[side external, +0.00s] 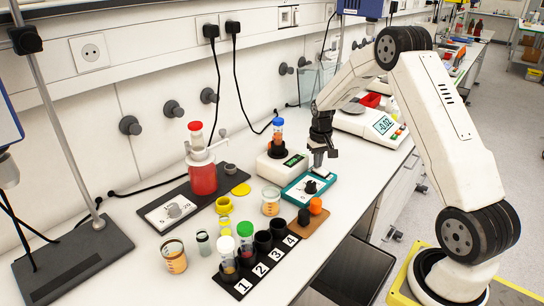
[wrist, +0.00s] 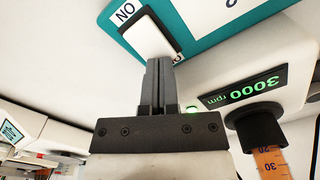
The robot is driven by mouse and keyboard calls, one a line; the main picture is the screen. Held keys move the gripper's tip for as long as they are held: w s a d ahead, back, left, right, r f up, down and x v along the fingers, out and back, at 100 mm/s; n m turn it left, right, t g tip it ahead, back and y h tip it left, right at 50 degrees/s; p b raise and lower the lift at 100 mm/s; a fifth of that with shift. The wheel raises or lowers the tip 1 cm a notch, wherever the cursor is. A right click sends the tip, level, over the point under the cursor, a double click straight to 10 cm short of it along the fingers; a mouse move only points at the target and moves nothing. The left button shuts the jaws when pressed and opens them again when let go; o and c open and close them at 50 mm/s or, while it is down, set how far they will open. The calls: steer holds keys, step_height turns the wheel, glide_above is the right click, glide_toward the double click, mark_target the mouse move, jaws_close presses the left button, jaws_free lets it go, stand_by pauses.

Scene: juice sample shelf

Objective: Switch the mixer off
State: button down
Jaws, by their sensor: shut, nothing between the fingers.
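The mixer (side external: 270,170) is a white box with a dark display; in the wrist view the display (wrist: 243,92) reads 3000 rpm in green, and a small green light glows beside it. A blue-capped tube (side external: 278,123) stands in its black holder (wrist: 254,114). Beside the mixer is a teal-framed panel (side external: 291,193). In the wrist view a white rocker switch (wrist: 150,36) in a black surround sits on its teal edge (wrist: 190,20), next to the letters ON, seen upside down. My gripper (wrist: 160,64) is shut and empty, its tips at the rocker's near end. I cannot tell whether they touch.
A balance (side external: 374,124) stands behind my gripper. A red juice bottle (side external: 202,175) is to the left. The bench edge is close on the right.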

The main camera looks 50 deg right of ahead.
steer(key=shift+f, duration=0.35)
stand_by(0.3)
steer(key=shift+r, duration=3.55)
steer(key=s+a+n, duration=0.1)
steer(key=s+a, duration=0.1)
steer(key=a, duration=0.5)
steer(key=s+a+n+t, duration=0.1)
steer(key=s+a, duration=0.2)
steer(key=a, duration=0.3)
steer(key=s+a+r+n, duration=0.1)
steer(key=s+a+n, duration=0.1)
steer(key=a, duration=0.5)
steer(key=shift+s+a+t, duration=0.35)
steer(key=shift+s+t, duration=0.05)
steer(key=shift+s, duration=0.15)
steer(key=s+a+n, duration=0.2)
steer(key=s+a, duration=0.3)
steer(key=s, duration=0.2)
steer(key=shift+a+f+t, duration=0.3)
steer(key=shift+f+t, duration=0.1)
steer(key=shift+f, duration=0.05)
